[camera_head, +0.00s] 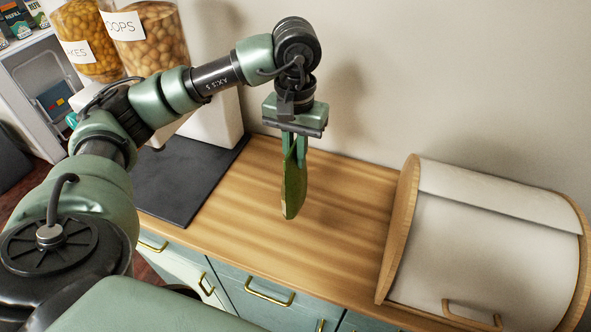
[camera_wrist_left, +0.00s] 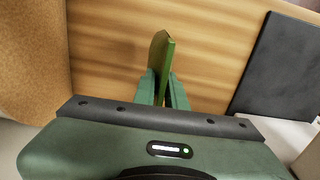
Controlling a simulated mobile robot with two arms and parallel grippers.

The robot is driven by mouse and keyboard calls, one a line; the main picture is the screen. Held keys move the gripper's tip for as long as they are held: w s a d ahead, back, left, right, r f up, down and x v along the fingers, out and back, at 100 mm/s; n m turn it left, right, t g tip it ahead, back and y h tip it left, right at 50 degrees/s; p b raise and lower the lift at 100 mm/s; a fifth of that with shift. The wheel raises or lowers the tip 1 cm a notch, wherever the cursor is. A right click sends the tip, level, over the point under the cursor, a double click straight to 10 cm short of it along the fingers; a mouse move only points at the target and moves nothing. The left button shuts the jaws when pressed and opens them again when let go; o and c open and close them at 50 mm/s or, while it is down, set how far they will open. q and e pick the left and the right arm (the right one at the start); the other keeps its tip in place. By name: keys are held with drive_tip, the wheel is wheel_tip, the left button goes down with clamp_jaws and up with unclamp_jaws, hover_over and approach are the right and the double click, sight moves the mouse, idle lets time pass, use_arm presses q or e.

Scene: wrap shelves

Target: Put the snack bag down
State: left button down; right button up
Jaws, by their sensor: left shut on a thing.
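A flat green snack bag (camera_head: 293,187) hangs upright from my left gripper (camera_head: 294,150) in the head view. The gripper points down and is shut on the bag's upper part. The bag's lower end appears to be above the wooden counter (camera_head: 330,200), though the exact gap is hard to tell. In the left wrist view the bag (camera_wrist_left: 163,58) shows as a thin green edge between the two fingers (camera_wrist_left: 162,88), with wooden counter behind it. My right gripper is not in view.
A white roll-top bread box (camera_head: 490,240) with wooden ends stands at the right of the counter. A dark mat (camera_head: 185,175) lies at the left, near cereal dispensers (camera_head: 150,38). The counter between mat and bread box is clear. Drawers (camera_head: 262,290) are below.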

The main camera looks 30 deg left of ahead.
sight(295, 172)
use_arm(q)
drive_tip(key=shift+s+f, duration=0.15)
drive_tip(key=shift+f, duration=0.5)
wheel_tip(295, 172, down, 4)
drive_tip(key=shift+r+p, duration=0.1)
drive_tip(key=shift+p, duration=0.35)
drive_tip(key=shift+f, duration=0.2)
drive_tip(key=c, duration=1.5)
unclamp_jaws()
drive_tip(key=shift+r, duration=0.1)
drive_tip(key=shift+o, duration=0.2)
drive_tip(key=shift+r, duration=0.1)
